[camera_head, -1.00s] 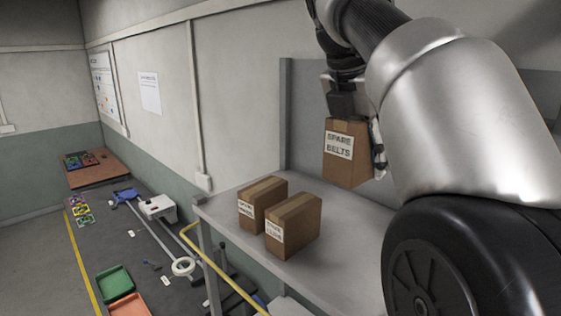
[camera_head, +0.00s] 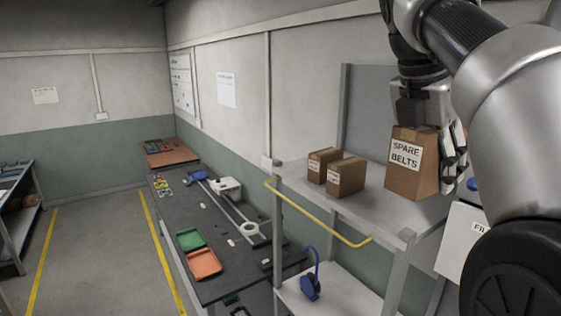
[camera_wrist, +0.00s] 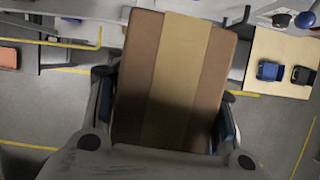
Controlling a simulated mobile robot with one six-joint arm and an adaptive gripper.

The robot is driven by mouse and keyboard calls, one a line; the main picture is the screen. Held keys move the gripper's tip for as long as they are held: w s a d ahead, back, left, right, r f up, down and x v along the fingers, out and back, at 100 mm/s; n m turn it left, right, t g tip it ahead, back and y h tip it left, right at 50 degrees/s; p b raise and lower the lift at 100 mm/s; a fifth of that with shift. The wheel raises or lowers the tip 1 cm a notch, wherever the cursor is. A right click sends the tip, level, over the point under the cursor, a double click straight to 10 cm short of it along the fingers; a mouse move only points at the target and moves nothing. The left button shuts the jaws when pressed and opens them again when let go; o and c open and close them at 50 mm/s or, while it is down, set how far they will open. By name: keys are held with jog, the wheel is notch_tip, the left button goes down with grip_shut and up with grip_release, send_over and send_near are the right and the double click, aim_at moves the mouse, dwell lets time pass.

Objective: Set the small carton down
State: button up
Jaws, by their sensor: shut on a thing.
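My gripper (camera_head: 437,130) is shut on a small brown carton (camera_head: 405,178) with a white label reading "SPARE BELTS". In the head view the carton hangs below the gripper in front of the grey shelf's (camera_head: 385,207) right part, slightly tilted. In the wrist view the carton (camera_wrist: 150,85) fills the middle between the fingers, with a tan tape strip along its face. Floor shows around it there, so it is held in the air.
Two brown cartons, a left one (camera_head: 316,170) and a right one (camera_head: 347,180), stand side by side on the shelf. A yellow rail (camera_head: 318,215) runs along the shelf's front. A dark bench (camera_head: 215,225) with green (camera_head: 190,239) and orange (camera_head: 204,264) trays stands to the left.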

jog(key=shift+s+a+f+m+b, duration=0.15)
jog(key=shift+s+f+b, duration=0.15)
jog(key=shift+f, duration=0.35)
jog(key=shift+s+a+f+m+b, duration=0.15)
jog(key=shift+f+b, duration=0.2)
jog(key=shift+f, duration=0.25)
jog(key=w+a+f+m+g+b, duration=0.1)
jog(key=w+f+m+b, duration=0.25)
jog(key=f, duration=0.75)
jog(key=w+a+f+m+g+b, duration=0.15)
jog(key=f+b, duration=0.35)
jog(key=f, duration=0.6)
jog(key=w+a+f+m+g+b, duration=0.1)
jog(key=w+f+m+b, duration=0.25)
jog(key=f, duration=0.75)
jog(key=s+a+f+m+g+y+b, duration=0.1)
jog(key=f+m+b, duration=0.4)
jog(key=f, duration=0.9)
jog(key=s+a+f+m+g+y+b, duration=0.1)
jog(key=s+a+f+m+b, duration=0.2)
jog(key=f, duration=1.1)
jog(key=s+a+f+m+g+y+b, duration=0.1)
jog(key=s+f+m+b, duration=0.4)
jog(key=f, duration=0.9)
jog(key=a+m+y+b, duration=0.1)
jog(key=m+b, duration=0.1)
jog(key=b, duration=0.2)
jog(key=shift+s, duration=0.35)
jog(key=shift+d, duration=0.1)
